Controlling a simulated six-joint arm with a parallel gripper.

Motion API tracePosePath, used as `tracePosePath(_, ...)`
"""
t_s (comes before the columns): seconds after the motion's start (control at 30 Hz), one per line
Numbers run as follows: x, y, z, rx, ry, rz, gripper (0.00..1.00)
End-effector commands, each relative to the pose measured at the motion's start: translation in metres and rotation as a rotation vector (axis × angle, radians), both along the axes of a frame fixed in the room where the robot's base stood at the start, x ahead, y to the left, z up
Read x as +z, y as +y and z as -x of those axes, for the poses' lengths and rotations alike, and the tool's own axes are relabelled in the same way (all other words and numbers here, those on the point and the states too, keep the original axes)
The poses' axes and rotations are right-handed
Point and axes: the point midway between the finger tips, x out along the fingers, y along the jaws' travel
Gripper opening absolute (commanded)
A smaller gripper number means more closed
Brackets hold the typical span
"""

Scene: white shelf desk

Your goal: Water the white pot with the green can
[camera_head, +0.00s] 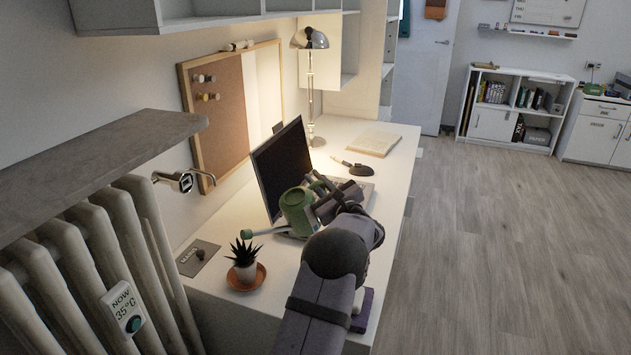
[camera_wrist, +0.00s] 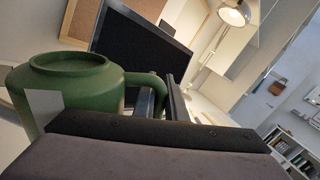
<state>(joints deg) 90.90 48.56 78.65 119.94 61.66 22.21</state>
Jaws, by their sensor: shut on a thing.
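The green can (camera_head: 299,209) is in my gripper (camera_head: 331,201), above the white desk in front of the laptop. Its spout points left, toward the plant. In the wrist view the green can (camera_wrist: 75,85) fills the left side, and my gripper (camera_wrist: 168,100) is shut on its handle. No water is visible.
An open laptop (camera_head: 283,160) stands behind the can. A lit lamp (camera_head: 310,85), an open book (camera_head: 374,143) and a dark object (camera_head: 357,168) are farther back. A desk plate (camera_head: 197,257) lies left of the pot. A radiator (camera_head: 75,265) and grey shelf (camera_head: 95,165) bound the left.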

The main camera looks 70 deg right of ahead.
Motion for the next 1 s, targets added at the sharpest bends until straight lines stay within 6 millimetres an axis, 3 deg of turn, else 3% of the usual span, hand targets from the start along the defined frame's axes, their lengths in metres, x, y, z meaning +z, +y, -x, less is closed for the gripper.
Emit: tracePosePath(1.0, 0.0066, 0.0015, -0.0009, -0.001, 0.017, 0.035, 0.00)
